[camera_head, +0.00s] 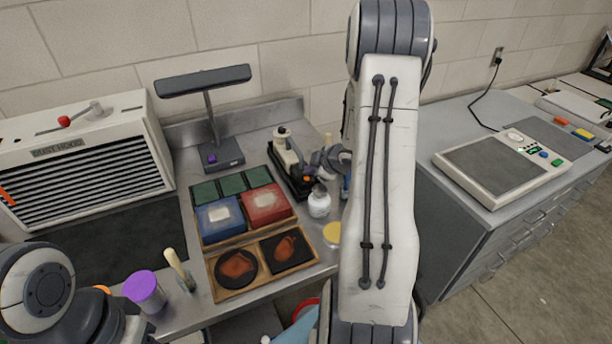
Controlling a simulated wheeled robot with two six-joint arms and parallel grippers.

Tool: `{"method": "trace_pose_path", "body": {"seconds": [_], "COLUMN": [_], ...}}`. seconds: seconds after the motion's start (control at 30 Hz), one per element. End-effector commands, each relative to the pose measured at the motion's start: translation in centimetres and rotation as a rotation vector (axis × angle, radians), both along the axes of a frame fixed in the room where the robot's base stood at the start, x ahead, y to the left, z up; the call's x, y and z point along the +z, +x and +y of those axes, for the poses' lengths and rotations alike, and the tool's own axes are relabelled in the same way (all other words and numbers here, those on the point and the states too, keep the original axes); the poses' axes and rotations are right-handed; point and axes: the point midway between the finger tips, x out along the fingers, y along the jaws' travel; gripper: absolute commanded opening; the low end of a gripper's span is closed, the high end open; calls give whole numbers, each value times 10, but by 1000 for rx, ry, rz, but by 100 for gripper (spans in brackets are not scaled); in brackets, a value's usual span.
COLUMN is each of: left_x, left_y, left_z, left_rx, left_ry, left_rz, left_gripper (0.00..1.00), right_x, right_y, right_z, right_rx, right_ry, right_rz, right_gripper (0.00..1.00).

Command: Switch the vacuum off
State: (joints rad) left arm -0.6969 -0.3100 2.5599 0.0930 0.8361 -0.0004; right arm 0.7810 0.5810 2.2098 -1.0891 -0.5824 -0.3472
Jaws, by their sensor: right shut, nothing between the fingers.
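No thing in view is plainly labelled a vacuum. A pale flat unit (451,165) with a grey top plate lies on the right-hand cabinet. Its control strip has a round knob (514,135), small green lights and coloured buttons (544,154). A cable runs from near this unit to a wall socket. My right gripper (316,172) is shut and empty, small and partly hidden behind my right arm. It is over the left bench beside a black-and-cream instrument (286,158), well left of the pale unit. My left arm shows at the lower left; its gripper is out of frame.
The dust hood (88,165) with a red knob stands at the left. A lamp (212,118), a compartment tray (213,279), a white bottle (319,202), a purple-lidded jar (144,290) and a brush (178,268) crowd the bench. A gap separates bench and cabinet.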

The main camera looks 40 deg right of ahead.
Motion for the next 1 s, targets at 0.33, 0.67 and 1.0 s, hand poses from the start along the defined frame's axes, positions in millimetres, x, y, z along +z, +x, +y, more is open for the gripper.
{"method": "trace_pose_path", "body": {"seconds": [0.33, 0.67, 1.0], "left_x": [9, 43, 60], "left_y": [0, 0, 0], "left_z": [0, 0, 0], "left_rx": [0, 0, 0], "left_ry": [0, 0, 0], "left_rz": [0, 0, 0], "left_gripper": [50, 50, 50], "right_x": [9, 43, 60], "right_y": [0, 0, 0], "right_z": [0, 0, 0], "right_rx": [0, 0, 0], "right_ry": [0, 0, 0], "right_rz": [0, 0, 0], "right_gripper": [0, 0, 0]}}
